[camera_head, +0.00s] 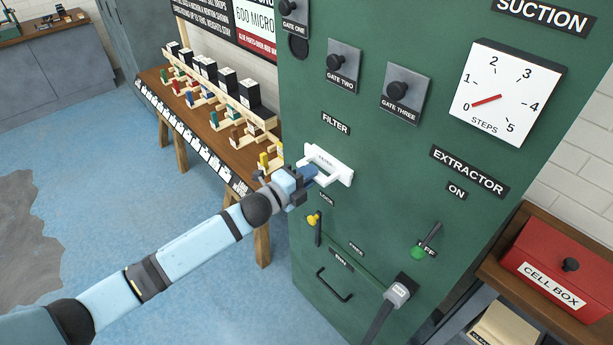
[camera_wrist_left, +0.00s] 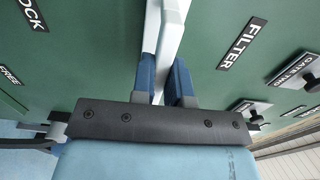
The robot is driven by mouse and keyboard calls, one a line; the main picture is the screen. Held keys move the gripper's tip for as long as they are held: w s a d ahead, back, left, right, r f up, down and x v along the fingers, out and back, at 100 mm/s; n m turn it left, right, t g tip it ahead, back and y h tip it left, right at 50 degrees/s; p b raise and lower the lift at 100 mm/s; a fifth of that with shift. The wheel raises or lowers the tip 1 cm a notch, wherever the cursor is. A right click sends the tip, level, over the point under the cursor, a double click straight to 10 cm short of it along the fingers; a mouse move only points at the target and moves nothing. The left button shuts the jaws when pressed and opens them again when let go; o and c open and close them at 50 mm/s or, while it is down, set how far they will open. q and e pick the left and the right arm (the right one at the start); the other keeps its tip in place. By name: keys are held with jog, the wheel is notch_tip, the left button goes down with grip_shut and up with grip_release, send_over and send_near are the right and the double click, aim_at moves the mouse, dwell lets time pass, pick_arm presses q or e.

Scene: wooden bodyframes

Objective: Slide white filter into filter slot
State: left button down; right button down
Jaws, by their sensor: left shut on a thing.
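The white filter (camera_head: 343,160) is a flat white plate with a handle and small lettering. It is at the green machine front, below the FILTER label (camera_head: 335,124). My left gripper (camera_head: 317,178) is shut on the filter's handle. In the left wrist view, the blue fingers (camera_wrist_left: 163,85) pinch the white handle, and the filter's white edge (camera_wrist_left: 170,40) runs up between the green panels. The plate hides the filter slot, so I cannot tell how deep the filter sits. My right gripper is not in view.
Below are a yellow-knobbed lever (camera_head: 314,220), a black drawer handle (camera_head: 334,286), a green-tipped switch (camera_head: 419,252) and a grey-headed lever (camera_head: 398,293). A wooden rack table (camera_head: 212,118) stands left of the machine. A red cell box (camera_head: 560,270) is at right. The blue floor at left is open.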

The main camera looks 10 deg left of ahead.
pick_arm(q)
jog(key=shift+w+d, duration=0.45)
jog(key=shift+w, duration=0.1)
jog(key=c, duration=1.1)
grip_release()
jog(key=shift+o, duration=0.2)
jog(key=b+v, duration=0.3)
jog(key=v, duration=1)
jog(key=shift+s+a, duration=0.25)
jog(key=shift+s, duration=0.05)
